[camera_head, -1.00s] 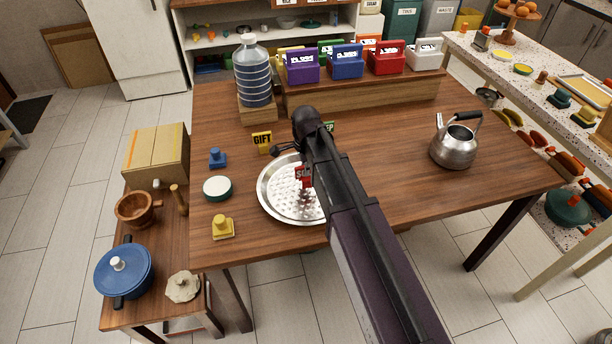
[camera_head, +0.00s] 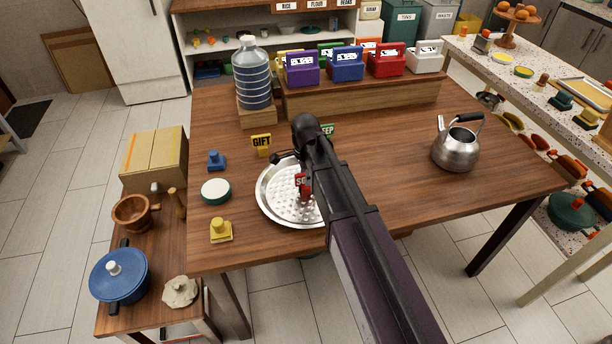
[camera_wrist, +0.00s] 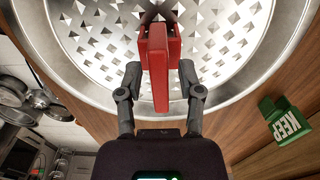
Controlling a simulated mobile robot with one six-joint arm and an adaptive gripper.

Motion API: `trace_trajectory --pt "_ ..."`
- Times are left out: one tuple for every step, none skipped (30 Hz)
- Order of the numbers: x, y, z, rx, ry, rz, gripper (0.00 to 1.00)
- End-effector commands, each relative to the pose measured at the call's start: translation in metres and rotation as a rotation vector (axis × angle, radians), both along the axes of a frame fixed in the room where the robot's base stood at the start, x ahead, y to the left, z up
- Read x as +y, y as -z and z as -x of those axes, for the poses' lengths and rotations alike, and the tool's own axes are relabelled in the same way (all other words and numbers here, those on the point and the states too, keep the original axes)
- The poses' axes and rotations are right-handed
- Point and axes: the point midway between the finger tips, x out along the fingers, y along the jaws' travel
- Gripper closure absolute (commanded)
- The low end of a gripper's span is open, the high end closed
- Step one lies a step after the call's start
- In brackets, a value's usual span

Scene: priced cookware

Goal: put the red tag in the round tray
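The red tag (camera_head: 304,186) is at the round tray (camera_head: 264,208), a silver tray with a dimpled inside on the wooden table. In the head view my arm hides the fingers and the tray's right part.
A yellow GIFT tag (camera_head: 261,144) and a green KEEP tag (camera_wrist: 286,122) stand near the tray. A white-topped round lid (camera_head: 216,191), a blue piece (camera_head: 216,161) and a yellow piece (camera_head: 221,231) lie left. A kettle (camera_head: 456,152) stands right, a water bottle (camera_head: 252,78) behind.

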Motion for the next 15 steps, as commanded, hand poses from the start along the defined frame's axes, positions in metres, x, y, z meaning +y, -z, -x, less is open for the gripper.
trace_trajectory --pt "0.0001 -0.0001 0.0 0.0 0.0 0.0 0.47" --pt "0.0001 -0.0001 0.0 0.0 0.0 0.0 0.47" --pt "0.0 -0.0001 0.0 0.0 0.0 0.0 0.47" --pt "0.0001 -0.0001 0.0 0.0 0.0 0.0 0.47" --pt "0.0001 -0.0001 0.0 0.0 0.0 0.0 0.47" --pt "0.0001 -0.0001 0.0 0.0 0.0 0.0 0.47" --pt "0.0001 -0.0001 0.0 0.0 0.0 0.0 0.47" --pt "0.0001 -0.0001 0.0 0.0 0.0 0.0 0.47" --pt "0.0001 -0.0002 0.0 0.0 0.0 0.0 0.47" --pt "0.0001 -0.0005 0.0 0.0 0.0 0.0 0.47" --pt "0.0 -0.0008 0.0 0.0 0.0 0.0 0.47" --pt "0.0 -0.0014 0.0 0.0 0.0 0.0 0.47" --pt "0.0001 -0.002 0.0 0.0 0.0 0.0 0.47" --pt "0.0001 -0.0028 0.0 0.0 0.0 0.0 0.47" --pt "0.0001 -0.0041 0.0 0.0 0.0 0.0 0.47"
